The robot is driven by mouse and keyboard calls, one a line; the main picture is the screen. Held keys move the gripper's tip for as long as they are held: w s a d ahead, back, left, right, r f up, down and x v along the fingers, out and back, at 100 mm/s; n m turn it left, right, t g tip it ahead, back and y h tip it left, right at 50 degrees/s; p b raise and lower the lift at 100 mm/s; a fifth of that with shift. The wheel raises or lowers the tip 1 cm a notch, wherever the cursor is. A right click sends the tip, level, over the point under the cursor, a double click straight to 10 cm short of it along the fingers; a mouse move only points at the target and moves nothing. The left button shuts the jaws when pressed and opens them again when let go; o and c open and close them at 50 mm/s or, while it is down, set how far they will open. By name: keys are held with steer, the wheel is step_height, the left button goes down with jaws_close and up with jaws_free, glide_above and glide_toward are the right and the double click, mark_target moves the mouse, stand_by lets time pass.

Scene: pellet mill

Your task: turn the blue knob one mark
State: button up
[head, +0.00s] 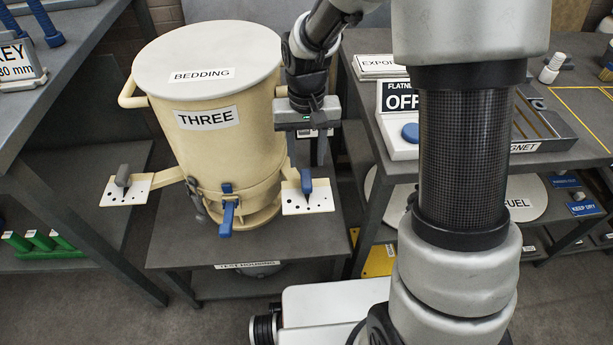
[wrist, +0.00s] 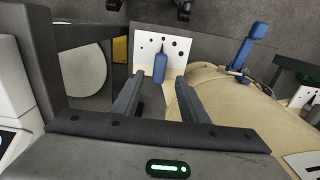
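The blue knob (head: 306,182) stands on a white plate (head: 320,201) with several black dots of different sizes, on the right side of the cream drum (head: 175,130). In the wrist view the knob (wrist: 160,68) shows near the top middle, its narrow dark tip toward the dots on the plate (wrist: 178,50). My gripper (wrist: 160,80) is open, with one finger on each side of the knob in that view. Contact cannot be told. In the head view my gripper (head: 306,158) hangs just above the knob, its fingers partly hard to make out.
A grey knob (head: 123,174) sits on a similar plate at the drum's left. A blue lever (head: 227,215) sticks out at the drum's lower front, close to the blue knob. A workbench (head: 30,110) stands left. A white box with a blue button (head: 410,132) sits on the right bench.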

mark_target(307, 179)
step_height(307, 179, down, 8)
steer(key=shift+r+b, duration=0.25)
steer(key=shift+b, duration=0.4)
jaws_close()
steer(key=shift+n, duration=0.3)
steer(key=shift+n+p, duration=1)
steer(key=shift+n, duration=1.6)
jaws_free()
